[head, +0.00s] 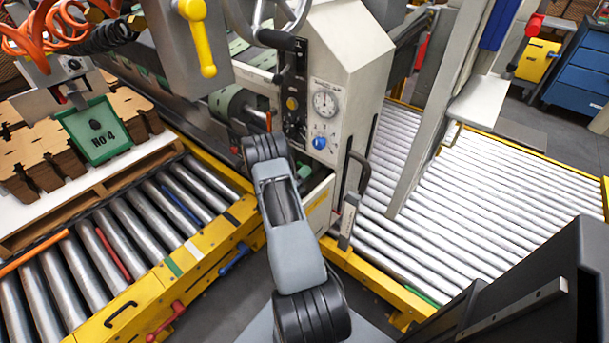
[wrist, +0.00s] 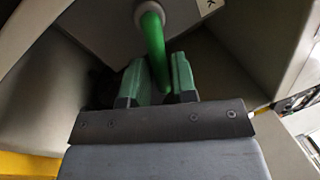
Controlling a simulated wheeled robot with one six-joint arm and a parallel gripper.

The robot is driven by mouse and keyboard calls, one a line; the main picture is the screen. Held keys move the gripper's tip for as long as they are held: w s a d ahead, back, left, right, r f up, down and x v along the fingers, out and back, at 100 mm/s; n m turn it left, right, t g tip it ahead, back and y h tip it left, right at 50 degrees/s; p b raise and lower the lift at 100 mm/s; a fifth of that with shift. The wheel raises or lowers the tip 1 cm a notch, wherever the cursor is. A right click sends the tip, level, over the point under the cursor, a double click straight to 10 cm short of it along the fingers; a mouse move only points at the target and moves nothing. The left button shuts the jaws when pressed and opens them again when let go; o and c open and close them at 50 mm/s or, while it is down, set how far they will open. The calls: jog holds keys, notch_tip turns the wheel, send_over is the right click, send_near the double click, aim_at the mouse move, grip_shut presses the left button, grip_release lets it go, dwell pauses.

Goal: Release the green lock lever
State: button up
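The green lock lever (wrist: 153,42) shows in the wrist view as a smooth rod. It hangs from a round pivot on a pale panel and runs down toward my gripper. My gripper (wrist: 158,80) has two green finger pads, one on each side of the lever's lower end. The lever's tip is partly hidden between the pads.
Pale housing walls (wrist: 255,45) stand close around my gripper. The machine's cabinet (head: 345,65) carries a gauge (head: 325,102) and a blue knob (head: 319,143). Roller conveyors lie left (head: 120,235) and right (head: 470,210). A yellow-handled box (head: 187,40) hangs above.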

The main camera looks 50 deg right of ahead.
jog(key=s+v, duration=0.1)
jog(key=v, duration=1.2)
jog(key=shift+w+a, duration=0.3)
jog(key=shift+w, duration=0.15)
